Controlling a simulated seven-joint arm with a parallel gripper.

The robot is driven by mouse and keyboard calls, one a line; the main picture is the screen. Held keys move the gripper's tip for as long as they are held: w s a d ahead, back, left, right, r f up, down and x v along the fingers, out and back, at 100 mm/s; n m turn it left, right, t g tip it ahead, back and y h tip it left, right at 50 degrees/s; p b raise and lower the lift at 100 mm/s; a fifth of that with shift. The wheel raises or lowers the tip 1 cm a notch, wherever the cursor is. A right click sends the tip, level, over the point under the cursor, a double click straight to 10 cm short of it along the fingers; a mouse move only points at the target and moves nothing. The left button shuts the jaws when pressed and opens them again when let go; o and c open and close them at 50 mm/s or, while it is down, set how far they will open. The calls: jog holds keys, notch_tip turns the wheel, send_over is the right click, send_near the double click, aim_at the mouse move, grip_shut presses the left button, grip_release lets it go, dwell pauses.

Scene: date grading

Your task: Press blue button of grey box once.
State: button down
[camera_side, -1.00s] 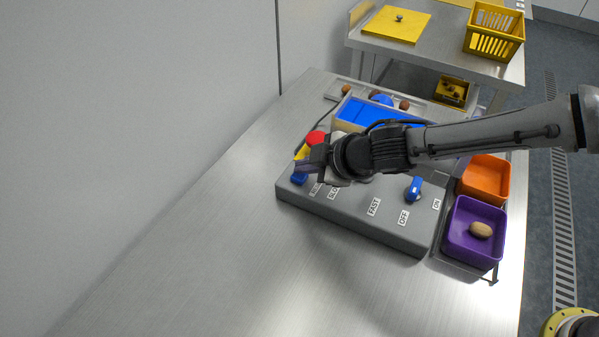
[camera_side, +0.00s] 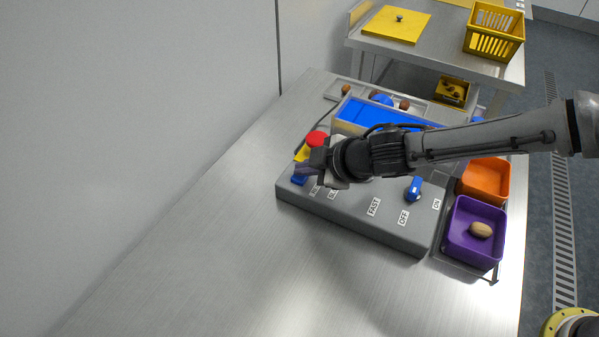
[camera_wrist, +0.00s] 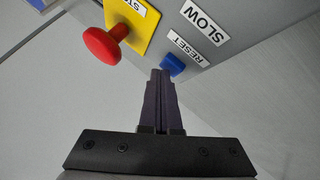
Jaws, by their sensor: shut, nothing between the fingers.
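The grey box (camera_side: 345,208) lies on the metal table, with labels such as FAST and OFF on its top. The blue button (camera_side: 299,181) is at its left end; in the wrist view the blue button (camera_wrist: 174,64) sits by the RESET label. My gripper (camera_side: 299,169) is shut and empty, its fingertips right at the blue button and partly covering it. In the wrist view my fingertips (camera_wrist: 160,73) overlap the button's lower left edge. I cannot tell whether they touch it or whether it is pressed down.
A red mushroom button (camera_wrist: 103,45) on a yellow plate (camera_wrist: 138,22) stands close beside my fingers. A blue switch (camera_side: 414,188) is on the box's right part. A purple bin (camera_side: 456,240) with a brown date and an orange bin (camera_side: 486,181) stand right. The table's front is clear.

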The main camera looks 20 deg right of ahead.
aim_at(305, 178)
jog(key=shift+r, duration=0.8)
jog(key=shift+r, duration=2.5)
jog(key=shift+d, duration=0.1)
